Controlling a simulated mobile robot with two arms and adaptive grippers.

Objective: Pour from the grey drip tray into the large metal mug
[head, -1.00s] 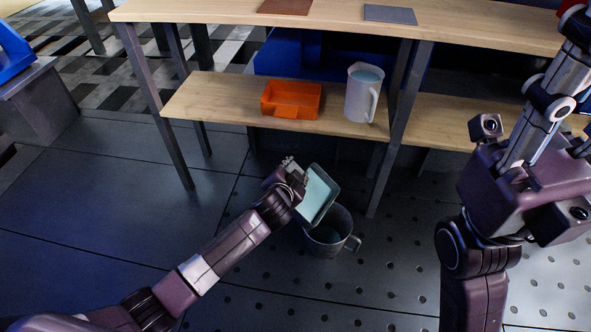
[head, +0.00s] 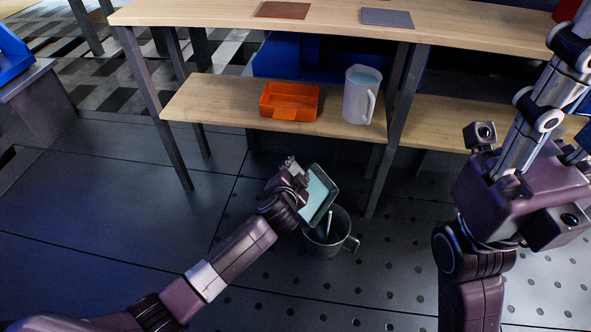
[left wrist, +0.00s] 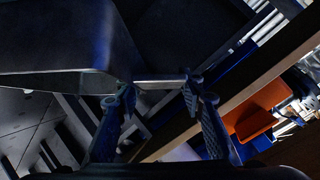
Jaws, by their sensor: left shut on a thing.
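My left gripper (head: 290,166) is shut on the grey drip tray (head: 331,184) near its edge and holds it steeply tilted above the floor. Pale bluish liquid shows inside the tray. The large metal mug (head: 336,246) stands upright on the floor just below the tray's lower corner. A thin pale stream runs from that corner into the mug's mouth. The tray hides part of the mug's rim. In the left wrist view, the fingers (left wrist: 158,92) grip the dark tray's edge (left wrist: 60,76). My right gripper does not show; only my right arm's links do.
A wooden shelf (head: 215,101) behind the tray bears an orange bin (head: 289,115) and a white jug (head: 357,98) with bluish liquid. A shelf leg (head: 385,165) stands right of the mug. The floor left and in front is clear.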

